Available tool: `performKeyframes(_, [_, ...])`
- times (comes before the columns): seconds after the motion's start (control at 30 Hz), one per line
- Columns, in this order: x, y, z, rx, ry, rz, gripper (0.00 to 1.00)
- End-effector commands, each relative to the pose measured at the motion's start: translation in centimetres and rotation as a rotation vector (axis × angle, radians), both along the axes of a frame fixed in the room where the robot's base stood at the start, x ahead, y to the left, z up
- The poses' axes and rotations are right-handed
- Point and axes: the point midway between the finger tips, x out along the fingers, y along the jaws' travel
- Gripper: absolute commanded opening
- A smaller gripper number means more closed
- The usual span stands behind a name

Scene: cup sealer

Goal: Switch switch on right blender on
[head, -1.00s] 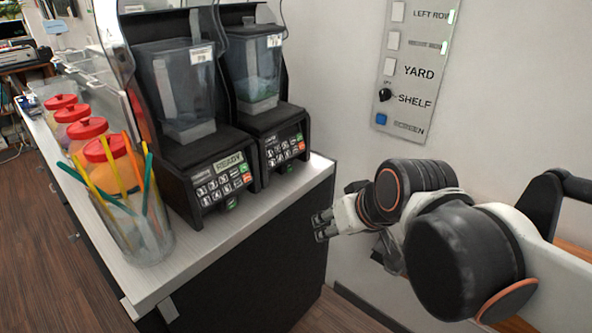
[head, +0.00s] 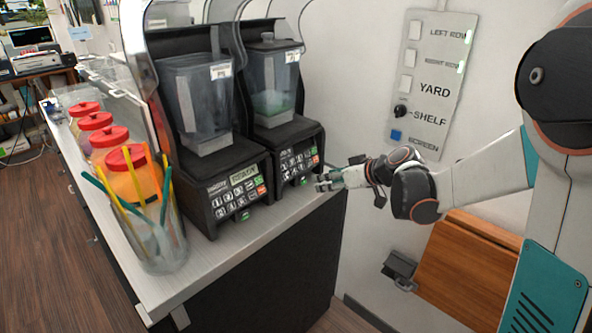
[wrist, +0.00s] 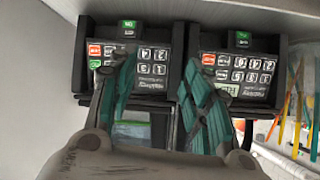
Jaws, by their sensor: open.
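The right blender (head: 290,152) stands at the counter's right end, with greenish contents in its jar. A small green-marked switch (head: 304,182) sits low on its front. The picture in the wrist view is upside down, and this switch (wrist: 127,29) shows there at upper left, above the right blender's keypad (wrist: 152,68). Whether it is on or off I cannot tell. My gripper (head: 322,183) is in front of the right blender, near its switch, open and empty. In the wrist view its teal fingers (wrist: 156,72) are spread, with nothing between them.
The left blender (head: 213,165) stands close beside, its display lit and its own switch (head: 246,216) on the front. The counter (head: 215,262) also holds a straw cup (head: 160,245) and red-lidded jars. A wall switch panel (head: 430,85) is on the right.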

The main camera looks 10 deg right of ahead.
Motion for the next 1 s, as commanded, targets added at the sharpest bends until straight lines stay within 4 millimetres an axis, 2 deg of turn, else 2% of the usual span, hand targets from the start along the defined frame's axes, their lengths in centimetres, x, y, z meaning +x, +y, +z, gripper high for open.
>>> performKeyframes(0.03, [1.1, -1.0, -1.0, 0.004, -0.026, 0.013, 0.45])
performKeyframes(0.2, [3.5, -3.2, -3.9, 0.012, -0.124, 0.065, 0.45])
performKeyframes(0.37, [4.7, -4.7, -5.9, 0.013, -0.194, 0.094, 0.45])
performKeyframes(0.5, [5.0, -5.3, -6.7, 0.01, -0.225, 0.106, 0.45])
performKeyframes(0.77, [6.8, -4.0, -7.8, 0.01, -0.23, 0.109, 0.45])
performKeyframes(1.0, [10.3, -1.4, -9.7, 0.01, -0.229, 0.11, 0.45])
